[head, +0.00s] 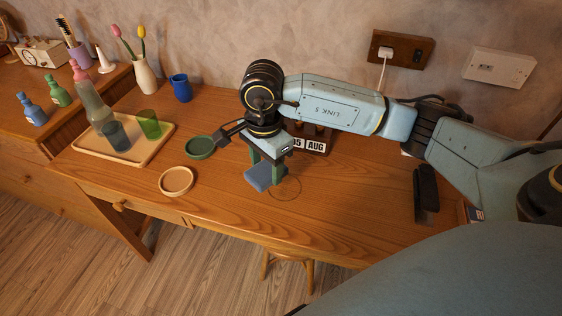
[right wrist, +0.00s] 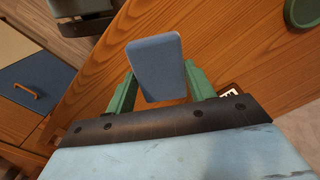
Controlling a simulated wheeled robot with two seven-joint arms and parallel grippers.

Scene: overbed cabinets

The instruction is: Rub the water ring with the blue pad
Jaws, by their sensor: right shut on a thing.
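The blue pad (head: 262,178) is a small flat blue-grey block, held by my right gripper (head: 266,163) low over the desk. In the right wrist view the pad (right wrist: 157,60) sits between the two green fingers of the right gripper (right wrist: 161,86), which is shut on it. The water ring (head: 287,190) is a faint round mark on the wood, just right of the pad and partly hidden by the gripper and pad. I cannot tell whether the pad touches the desk. The ring is not seen in the right wrist view. My left gripper is not in view.
A green dish (head: 200,148) and a pale round coaster (head: 176,181) lie left of the pad. A date block (head: 314,145) stands behind the gripper. A wooden tray (head: 88,146) holds a bottle and cups at left. The desk front is clear.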

